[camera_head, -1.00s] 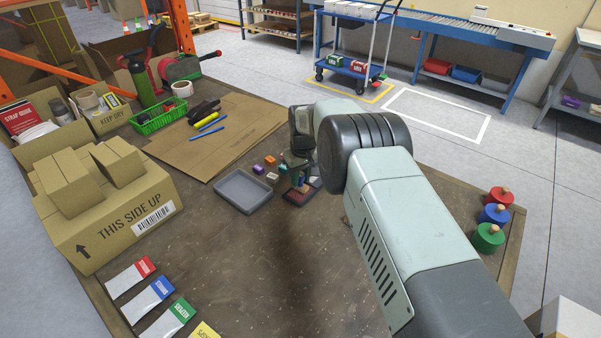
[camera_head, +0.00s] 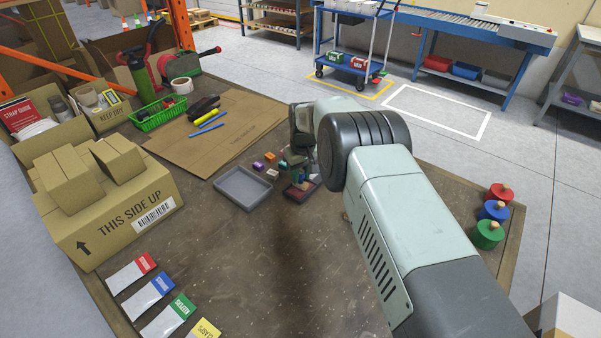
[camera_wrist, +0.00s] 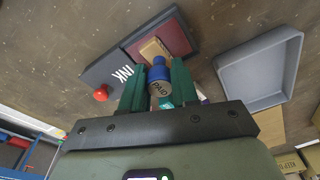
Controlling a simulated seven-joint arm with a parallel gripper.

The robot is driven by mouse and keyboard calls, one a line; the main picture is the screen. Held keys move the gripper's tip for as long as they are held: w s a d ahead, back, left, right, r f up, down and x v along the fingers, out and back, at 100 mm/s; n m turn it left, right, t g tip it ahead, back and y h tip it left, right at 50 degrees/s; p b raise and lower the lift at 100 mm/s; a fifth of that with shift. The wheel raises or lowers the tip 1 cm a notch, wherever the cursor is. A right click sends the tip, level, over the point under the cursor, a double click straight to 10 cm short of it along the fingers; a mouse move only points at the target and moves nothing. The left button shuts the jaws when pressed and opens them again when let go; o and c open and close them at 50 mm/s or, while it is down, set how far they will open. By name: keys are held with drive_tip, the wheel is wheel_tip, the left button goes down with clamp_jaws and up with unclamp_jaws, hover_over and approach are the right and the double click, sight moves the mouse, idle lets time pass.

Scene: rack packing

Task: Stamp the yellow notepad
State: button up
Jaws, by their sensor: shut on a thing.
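The yellow-headed pad (camera_head: 207,329) lies at the bottom edge of the head view, partly cut off. My gripper (camera_wrist: 158,80) has its green fingers shut on a stamp (camera_wrist: 160,88) with a blue collar and a label reading PAID. A tan block (camera_wrist: 153,48) shows beyond the collar, over the red ink pad (camera_wrist: 175,38); whether it touches the pad I cannot tell. The open black lid marked INK (camera_wrist: 108,76) lies beside the pad. In the head view my arm partly hides the gripper and ink pad (camera_head: 299,192).
Red (camera_head: 132,272), blue (camera_head: 149,293) and green (camera_head: 168,315) headed pads line the left front edge. A grey tray (camera_head: 243,203) stands left of the ink pad, with small coloured blocks (camera_head: 270,158) behind. A cardboard box (camera_head: 105,222) stands at left. The table's middle front is clear.

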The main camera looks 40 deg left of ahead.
drive_tip(key=shift+f, duration=0.45)
idle(1.0)
drive_tip(key=shift+r, duration=3.6)
drive_tip(key=w+d+m, duration=0.5)
drive_tip(key=w+d, duration=0.1)
drive_tip(key=d, duration=0.4)
drive_tip(key=w+d+m, duration=0.4)
drive_tip(key=w+d, duration=0.2)
drive_tip(key=d, duration=0.3)
drive_tip(key=shift+t+h, duration=0.3)
drive_tip(key=shift+t, duration=0.1)
drive_tip(key=shift+s+f, duration=0.15)
drive_tip(key=shift+f, duration=2.65)
drive_tip(key=shift+f, duration=0.55)
drive_tip(key=shift+r, duration=0.1)
